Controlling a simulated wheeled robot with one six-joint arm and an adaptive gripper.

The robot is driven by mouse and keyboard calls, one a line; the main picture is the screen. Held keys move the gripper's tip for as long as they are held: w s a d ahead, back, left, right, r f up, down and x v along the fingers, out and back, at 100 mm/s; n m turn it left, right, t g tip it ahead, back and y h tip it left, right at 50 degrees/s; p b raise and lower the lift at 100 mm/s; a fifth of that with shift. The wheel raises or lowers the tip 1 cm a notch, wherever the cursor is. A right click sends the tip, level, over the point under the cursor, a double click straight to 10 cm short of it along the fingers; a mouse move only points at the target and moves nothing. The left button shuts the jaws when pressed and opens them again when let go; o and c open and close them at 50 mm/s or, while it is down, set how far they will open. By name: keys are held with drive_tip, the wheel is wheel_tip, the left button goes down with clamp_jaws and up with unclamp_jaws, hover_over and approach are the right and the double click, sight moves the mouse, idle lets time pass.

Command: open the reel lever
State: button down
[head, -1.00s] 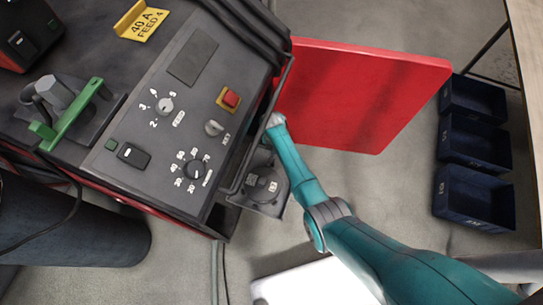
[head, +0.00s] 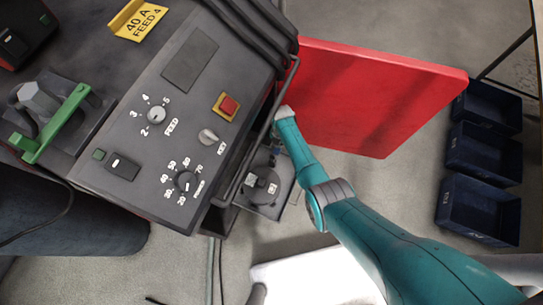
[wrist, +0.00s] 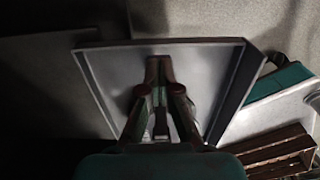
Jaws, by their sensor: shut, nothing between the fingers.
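The dark welding machine (head: 150,110) fills the left of the head view, and its red door (head: 375,90) stands open on the right. My teal arm reaches up beside the machine's right edge; my gripper is hidden there. In the wrist view my gripper (wrist: 159,66) is shut and empty, its fingertips in front of a grey rimmed panel (wrist: 205,70). I cannot tell whether they touch it. No reel lever can be made out for certain. A grey round part with a dark block (head: 262,188) sits low beside the machine, left of my arm.
A dark rail (head: 265,130) runs along the machine's right edge, close to my arm. A green handle (head: 50,125) sits on the machine at left. Several dark blue bins (head: 478,210) stand on the floor at right. Open floor (head: 390,190) lies between door and bins.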

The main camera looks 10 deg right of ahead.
drive_tip(key=shift+w+d+f, duration=0.15)
drive_tip(key=shift+w+f, duration=0.05)
drive_tip(key=shift+f, duration=0.45)
drive_tip(key=shift+f, duration=0.15)
idle(0.4)
wheel_tip(320, 180, up, 12)
idle(0.5)
drive_tip(key=shift+w, duration=0.1)
idle(0.4)
